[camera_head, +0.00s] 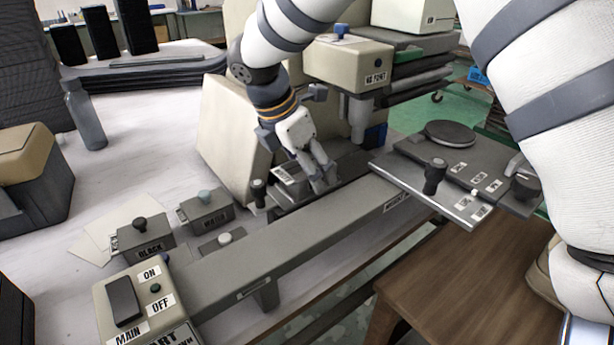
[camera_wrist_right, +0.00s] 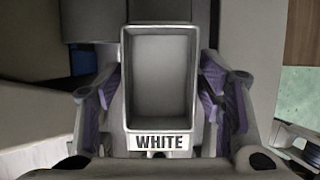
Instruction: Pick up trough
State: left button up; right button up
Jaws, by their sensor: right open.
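A small grey trough (camera_wrist_right: 160,85) with a WHITE label on its near end fills the middle of the right wrist view; it looks empty. My right gripper (camera_wrist_right: 163,100) is open, with one finger on each side of the trough. I cannot tell whether the fingers touch its walls. In the head view my right gripper (camera_head: 322,178) reaches down at the trough (camera_head: 283,175) on the grey machine, and its fingers partly cover it. My left gripper is not in view.
A box labelled BLACK (camera_head: 150,247) and another small labelled box (camera_head: 206,211) stand on the left of the long grey rail (camera_head: 300,232). A control box with ON and OFF labels (camera_head: 135,300) is at the front. A bottle (camera_head: 84,115) stands on the white table.

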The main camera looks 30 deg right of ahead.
jog(key=c, duration=1.2)
jog(key=shift+o, duration=0.2)
jog(key=shift+r, duration=0.15)
